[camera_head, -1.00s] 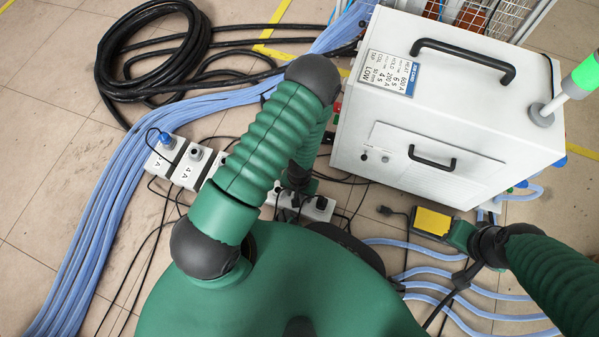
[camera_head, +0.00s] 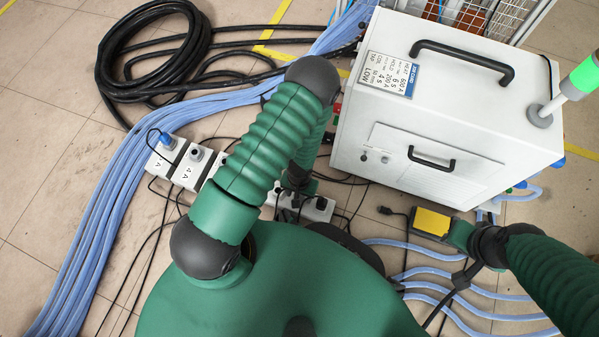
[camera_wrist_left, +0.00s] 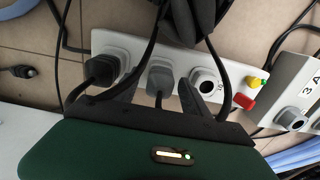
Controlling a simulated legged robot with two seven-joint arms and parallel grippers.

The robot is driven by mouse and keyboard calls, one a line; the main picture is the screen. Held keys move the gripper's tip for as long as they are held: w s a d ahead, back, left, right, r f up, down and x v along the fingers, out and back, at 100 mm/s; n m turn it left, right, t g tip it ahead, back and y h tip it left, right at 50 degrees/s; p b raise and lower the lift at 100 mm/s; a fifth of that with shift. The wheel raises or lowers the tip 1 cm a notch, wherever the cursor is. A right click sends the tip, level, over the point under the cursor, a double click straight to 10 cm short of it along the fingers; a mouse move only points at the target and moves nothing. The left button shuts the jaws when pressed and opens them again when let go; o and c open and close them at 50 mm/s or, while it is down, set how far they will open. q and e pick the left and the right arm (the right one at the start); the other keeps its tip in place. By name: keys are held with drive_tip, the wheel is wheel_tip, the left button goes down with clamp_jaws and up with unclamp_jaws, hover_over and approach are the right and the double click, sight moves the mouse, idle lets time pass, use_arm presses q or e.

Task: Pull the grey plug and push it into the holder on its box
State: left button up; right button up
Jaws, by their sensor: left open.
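In the left wrist view the grey plug (camera_wrist_left: 160,78) sits in a white socket box (camera_wrist_left: 140,47), with a cable running down from it. A round grey-rimmed holder or socket (camera_wrist_left: 206,82) is to its right on the same box. My left gripper (camera_wrist_left: 160,94) is open, its dark fingers on either side of the grey plug; contact cannot be told. In the head view my left gripper (camera_head: 297,180) is mostly hidden by my own arm, above the white box (camera_head: 318,213).
A black plug (camera_wrist_left: 105,69) is left of the grey one. Red (camera_wrist_left: 244,101) and yellow-green (camera_wrist_left: 253,83) parts are at the box's right end. Other socket boxes (camera_head: 190,167), blue hoses (camera_head: 110,180) and a white cabinet (camera_head: 450,120) surround the spot. Loose black cables cross the floor.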

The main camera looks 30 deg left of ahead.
use_arm(q)
drive_tip(key=shift+c, duration=0.3)
clamp_jaws()
idle(0.3)
drive_tip(key=shift+r+p, duration=3)
drive_tip(key=shift+p, duration=0.05)
